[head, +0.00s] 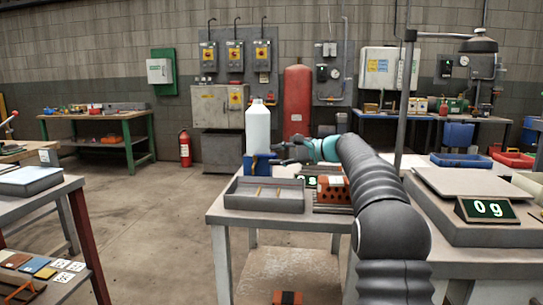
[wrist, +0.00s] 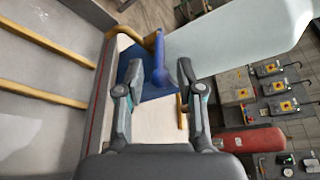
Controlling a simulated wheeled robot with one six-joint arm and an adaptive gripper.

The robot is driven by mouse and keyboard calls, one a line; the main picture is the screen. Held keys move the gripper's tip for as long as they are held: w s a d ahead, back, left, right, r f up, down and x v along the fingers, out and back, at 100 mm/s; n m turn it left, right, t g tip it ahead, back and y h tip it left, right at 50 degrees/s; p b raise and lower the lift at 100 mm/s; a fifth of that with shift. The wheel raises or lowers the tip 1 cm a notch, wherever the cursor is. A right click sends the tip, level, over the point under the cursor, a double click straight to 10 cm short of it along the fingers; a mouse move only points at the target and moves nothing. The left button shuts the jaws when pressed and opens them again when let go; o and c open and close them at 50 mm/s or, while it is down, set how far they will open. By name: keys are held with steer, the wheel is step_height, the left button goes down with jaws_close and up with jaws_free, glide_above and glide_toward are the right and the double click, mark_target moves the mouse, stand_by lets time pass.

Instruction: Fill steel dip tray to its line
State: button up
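The steel dip tray (head: 264,204) is a shallow grey tray on the near table, with brass-coloured bars across it. In the wrist view its side wall (wrist: 100,95) shows a red strip. I cannot tell how much liquid it holds. A pale, bottle-like container (head: 257,130) stands behind the tray above a blue part; in the wrist view the container (wrist: 245,35) fills the top right. A blue tap-like piece (wrist: 159,50) shows beyond my fingertips. My gripper (head: 286,152) is beside the blue part; in the wrist view its fingers (wrist: 161,72) are apart, with nothing clearly held.
An orange hollow brick (head: 335,190) lies right of the tray, near a partly hidden green-digit display (head: 309,182). A scale (head: 468,183) with a display (head: 487,209) reading 0 g is on the right bench. Another table (head: 30,181) stands left; floor between is clear.

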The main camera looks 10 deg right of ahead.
steer(key=shift+x, duration=1)
jaws_close()
